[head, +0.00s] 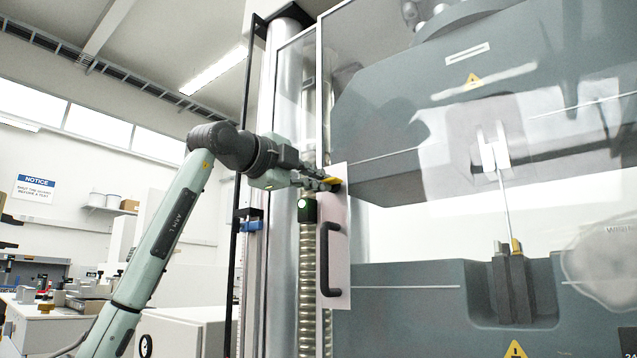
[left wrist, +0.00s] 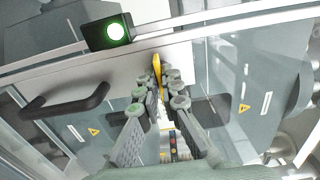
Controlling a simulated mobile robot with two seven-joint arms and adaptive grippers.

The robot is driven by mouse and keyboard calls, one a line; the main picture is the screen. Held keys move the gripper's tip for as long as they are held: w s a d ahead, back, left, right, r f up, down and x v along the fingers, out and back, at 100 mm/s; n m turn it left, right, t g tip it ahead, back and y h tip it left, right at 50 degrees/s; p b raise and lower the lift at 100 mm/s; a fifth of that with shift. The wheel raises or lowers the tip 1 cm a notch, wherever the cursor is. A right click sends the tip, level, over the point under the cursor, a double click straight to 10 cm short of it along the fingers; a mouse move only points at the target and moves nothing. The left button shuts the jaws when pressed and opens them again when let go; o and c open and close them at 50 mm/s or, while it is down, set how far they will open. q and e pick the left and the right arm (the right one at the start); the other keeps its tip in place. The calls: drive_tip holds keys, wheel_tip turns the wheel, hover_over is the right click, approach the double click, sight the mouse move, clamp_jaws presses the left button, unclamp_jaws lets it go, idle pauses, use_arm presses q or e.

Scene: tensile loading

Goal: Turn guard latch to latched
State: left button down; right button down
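The guard latch (head: 333,181) is a small yellow lever at the upper part of the pale plate on the guard door's edge. It also shows in the left wrist view (left wrist: 157,65), where it points along the fingers. My left gripper (head: 322,184) is at the latch. In the left wrist view its two fingers (left wrist: 161,82) come close together at the tips, with the yellow lever between them, and appear closed on it. The fingers hide part of the lever. My right gripper is in neither view.
A black door handle (head: 328,260) is below the latch on the same plate. A black box with a lit green lamp (head: 307,204) is beside the plate. The clear guard door (head: 400,225) covers the grey testing machine. A metal column stands just left of it.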

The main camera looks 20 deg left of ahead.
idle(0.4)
use_arm(q)
drive_tip(key=c, duration=1.7)
unclamp_jaws()
drive_tip(key=v, duration=1.2)
